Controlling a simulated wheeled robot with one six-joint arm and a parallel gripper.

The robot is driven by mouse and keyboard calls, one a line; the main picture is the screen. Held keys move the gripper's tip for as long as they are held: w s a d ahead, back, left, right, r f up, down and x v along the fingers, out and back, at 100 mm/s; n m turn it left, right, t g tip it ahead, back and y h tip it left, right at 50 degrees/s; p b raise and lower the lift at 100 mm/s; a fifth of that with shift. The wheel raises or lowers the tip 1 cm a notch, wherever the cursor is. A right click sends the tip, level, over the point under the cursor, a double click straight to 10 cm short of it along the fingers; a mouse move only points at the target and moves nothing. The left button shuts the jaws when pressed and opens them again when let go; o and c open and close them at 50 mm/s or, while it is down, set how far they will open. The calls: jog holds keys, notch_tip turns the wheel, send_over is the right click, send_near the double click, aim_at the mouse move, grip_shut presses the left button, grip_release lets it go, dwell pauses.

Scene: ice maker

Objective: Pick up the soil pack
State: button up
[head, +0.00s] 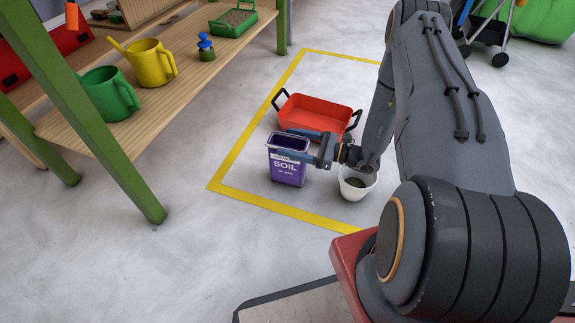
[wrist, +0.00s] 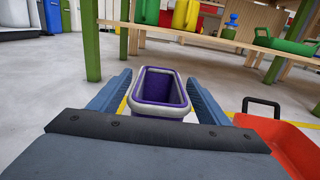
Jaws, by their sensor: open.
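The soil pack (head: 287,169) is a purple, open-topped container with a white label reading SOIL. It stands upright on the floor inside the yellow-lined area. My gripper (head: 297,144) is at its upper part, coming from the right. In the wrist view the soil pack (wrist: 160,93) lies between the two blue fingers of my gripper (wrist: 158,92), which are open on either side of its rim. A gap shows at the left finger; the right finger is close to the rim, and I cannot tell whether it touches.
A red tray with black handles (head: 318,115) lies just behind the pack. A white pot (head: 357,184) stands to its right. A wooden shelf (head: 200,62) with green legs holds a green can (head: 108,94) and a yellow can (head: 151,63). Floor left of the pack is clear.

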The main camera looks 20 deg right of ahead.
jog(key=shift+w+a, duration=0.35)
jog(key=shift+a, duration=0.15)
grip_shut()
jog(key=shift+r, duration=0.15)
